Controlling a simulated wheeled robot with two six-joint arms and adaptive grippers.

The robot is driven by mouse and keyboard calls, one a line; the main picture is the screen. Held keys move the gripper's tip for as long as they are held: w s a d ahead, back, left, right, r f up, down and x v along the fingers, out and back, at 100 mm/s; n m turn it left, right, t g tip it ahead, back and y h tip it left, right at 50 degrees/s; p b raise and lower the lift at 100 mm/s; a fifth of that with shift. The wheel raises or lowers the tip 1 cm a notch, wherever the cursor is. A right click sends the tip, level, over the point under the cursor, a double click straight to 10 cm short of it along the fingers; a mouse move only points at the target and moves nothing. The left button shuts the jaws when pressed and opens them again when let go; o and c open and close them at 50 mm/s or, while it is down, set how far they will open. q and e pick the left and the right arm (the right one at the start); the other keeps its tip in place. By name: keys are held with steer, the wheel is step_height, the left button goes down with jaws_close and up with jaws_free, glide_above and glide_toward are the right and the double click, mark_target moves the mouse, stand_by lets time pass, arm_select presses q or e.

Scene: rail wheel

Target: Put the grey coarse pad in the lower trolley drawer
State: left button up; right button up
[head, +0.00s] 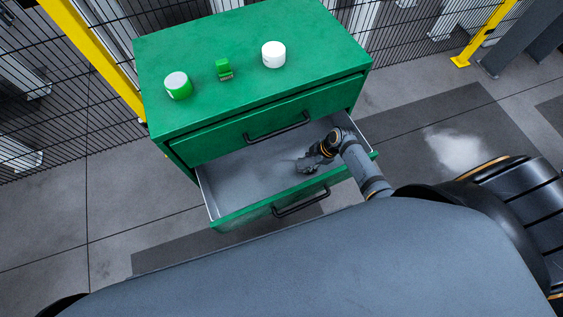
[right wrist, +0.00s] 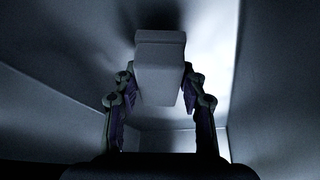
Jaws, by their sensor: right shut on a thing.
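The green trolley (head: 190,125) stands ahead with its lower drawer (head: 240,186) pulled open. My right gripper (head: 302,166) reaches down inside the drawer, toward its right half. In the right wrist view, my right gripper (right wrist: 160,95) is shut on a grey block-shaped pad (right wrist: 160,62), with one finger on each side. The drawer's walls surround the pad there. The pad is hard to make out in the head view. Whether it touches the drawer floor, I cannot tell. My left gripper is not in view.
On the trolley top are a green and white round container (head: 178,86), a small green item (head: 223,69) and a white round container (head: 273,54). The upper drawer (head: 270,122) is shut above the open one. The left part of the lower drawer looks empty.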

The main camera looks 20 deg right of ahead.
mark_target(278, 166)
steer(key=w+a, duration=0.1)
steer(key=a, duration=0.3)
steer(key=w+a, duration=0.1)
steer(key=a, duration=0.1)
steer(key=shift+w+a, duration=0.1)
steer(key=shift+w, duration=0.2)
steer(key=a, duration=0.1)
steer(key=w+a, duration=0.1)
steer(key=a+f, duration=0.1)
steer(key=shift+w+a, duration=0.25)
steer(key=shift+f, duration=0.1)
steer(key=shift+d, duration=0.1)
steer(key=shift+f, duration=0.15)
steer(key=o, duration=1.3)
